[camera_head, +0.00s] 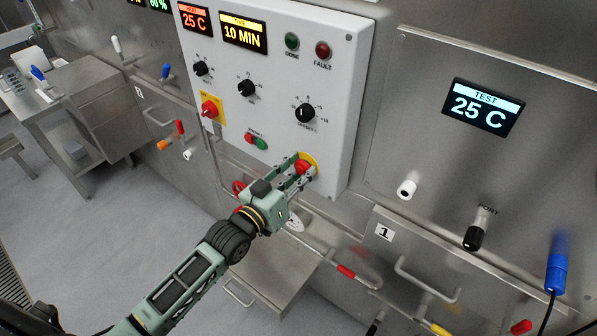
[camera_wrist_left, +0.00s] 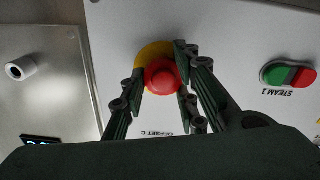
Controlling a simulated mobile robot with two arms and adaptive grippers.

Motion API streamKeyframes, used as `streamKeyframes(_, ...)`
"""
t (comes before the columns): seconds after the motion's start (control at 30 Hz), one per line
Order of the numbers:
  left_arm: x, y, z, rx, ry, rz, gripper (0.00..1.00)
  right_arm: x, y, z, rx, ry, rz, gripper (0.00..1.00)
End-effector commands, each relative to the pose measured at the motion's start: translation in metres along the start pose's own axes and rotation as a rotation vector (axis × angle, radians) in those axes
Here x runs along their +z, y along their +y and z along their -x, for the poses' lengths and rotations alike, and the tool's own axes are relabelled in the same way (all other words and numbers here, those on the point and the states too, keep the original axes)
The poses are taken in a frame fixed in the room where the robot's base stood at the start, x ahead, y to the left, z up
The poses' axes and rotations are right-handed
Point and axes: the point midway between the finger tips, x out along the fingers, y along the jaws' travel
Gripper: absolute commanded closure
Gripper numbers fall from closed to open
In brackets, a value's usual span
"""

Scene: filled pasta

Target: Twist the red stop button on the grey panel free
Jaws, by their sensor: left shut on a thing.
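The red stop button (camera_head: 303,167) sits on a yellow backing at the lower right of the grey panel (camera_head: 290,80). My left gripper (camera_head: 300,168) reaches up to it from the lower left and is shut on it. In the left wrist view the button (camera_wrist_left: 163,78) shows between the two fingers (camera_wrist_left: 160,75), one on each side, with part of the yellow disc (camera_wrist_left: 152,53) behind. The fingers hide parts of the button's sides. My right gripper is not in view.
A red rotary switch (camera_head: 209,108) on a yellow plate, black knobs (camera_head: 305,112) and a red-green button pair (camera_head: 256,141) share the panel. Right of it are a test display (camera_head: 482,107) and a black port plug (camera_head: 473,239). Handles and pipes run below.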

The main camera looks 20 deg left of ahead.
Motion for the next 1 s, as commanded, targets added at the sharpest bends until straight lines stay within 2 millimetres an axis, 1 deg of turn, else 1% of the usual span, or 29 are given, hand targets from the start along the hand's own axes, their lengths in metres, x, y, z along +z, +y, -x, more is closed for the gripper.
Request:
streamKeyframes(0.03,-0.001,0.004,0.0,0.006,0.002,0.003,0.71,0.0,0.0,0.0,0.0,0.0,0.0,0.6)
streamKeyframes(0.2,0.0,0.003,0.0,0.005,0.001,0.003,0.57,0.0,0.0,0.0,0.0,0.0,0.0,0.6)
streamKeyframes(0.47,0.0,0.001,0.0,0.002,0.0,0.002,0.57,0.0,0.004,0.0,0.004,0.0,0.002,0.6)
streamKeyframes(0.57,0.001,0.001,0.003,0.001,-0.001,0.002,0.57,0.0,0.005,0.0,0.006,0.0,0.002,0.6)
streamKeyframes(0.67,0.001,0.001,0.013,0.001,-0.002,0.002,0.57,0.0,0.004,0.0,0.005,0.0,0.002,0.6)
streamKeyframes(0.77,0.002,0.001,0.03,0.002,-0.003,0.001,0.57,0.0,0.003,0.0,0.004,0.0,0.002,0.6)
streamKeyframes(1.0,0.002,0.002,0.079,0.003,-0.004,0.002,0.57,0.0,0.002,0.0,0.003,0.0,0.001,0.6)
